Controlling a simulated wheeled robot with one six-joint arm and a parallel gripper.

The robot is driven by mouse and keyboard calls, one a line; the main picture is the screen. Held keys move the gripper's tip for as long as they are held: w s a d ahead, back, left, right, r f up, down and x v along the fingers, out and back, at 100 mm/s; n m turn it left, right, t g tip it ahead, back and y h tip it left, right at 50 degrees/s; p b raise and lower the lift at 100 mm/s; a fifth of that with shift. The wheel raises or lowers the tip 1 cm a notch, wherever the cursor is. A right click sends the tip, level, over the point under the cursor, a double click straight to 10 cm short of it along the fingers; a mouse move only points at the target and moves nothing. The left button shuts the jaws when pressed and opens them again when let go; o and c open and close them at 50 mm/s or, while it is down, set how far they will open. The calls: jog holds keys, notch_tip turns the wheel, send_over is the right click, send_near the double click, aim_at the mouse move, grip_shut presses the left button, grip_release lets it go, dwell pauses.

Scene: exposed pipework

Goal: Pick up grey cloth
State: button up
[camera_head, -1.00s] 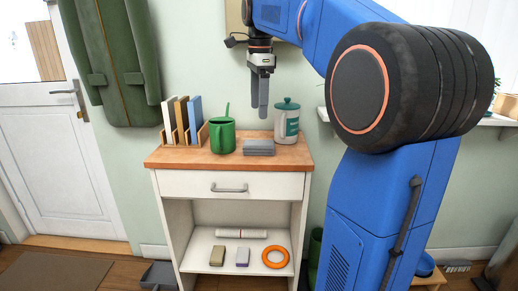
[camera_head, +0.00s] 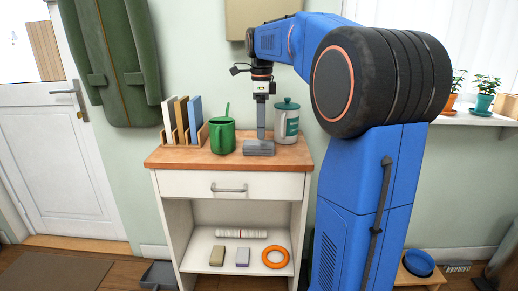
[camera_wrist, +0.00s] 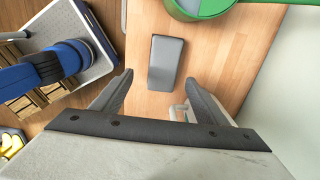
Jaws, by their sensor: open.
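The grey cloth (camera_head: 259,148) lies folded flat on the wooden top of the small cabinet. It also shows in the wrist view (camera_wrist: 166,62) as a dark grey rounded rectangle ahead of the fingertips. My gripper (camera_head: 261,136) points straight down just above the cloth in the head view, its fingers seen edge-on. In the wrist view my gripper (camera_wrist: 158,92) is open and empty, with the fingers spread wider than the cloth. I cannot tell the exact gap between fingertips and cloth.
On the cabinet top (camera_head: 180,156), a green mug (camera_head: 222,137) stands left of the cloth and a lidded jar (camera_head: 286,122) stands behind right. A rack with upright boards (camera_head: 181,122) is further left. The shelf below holds an orange ring (camera_head: 275,257) and small blocks.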

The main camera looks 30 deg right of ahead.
aim_at(259, 142)
notch_tip(259, 142, down, 2)
jog(key=f, duration=0.2)
jog(key=w+f, duration=0.1)
jog(key=shift+a+f, duration=0.15)
jog(key=shift+f, duration=0.9)
jog(key=shift+c, duration=0.3)
jog(key=c, duration=1.2)
jog(key=shift+r, duration=0.1)
notch_tip(259, 142, up, 18)
jog(key=shift+f, duration=0.1)
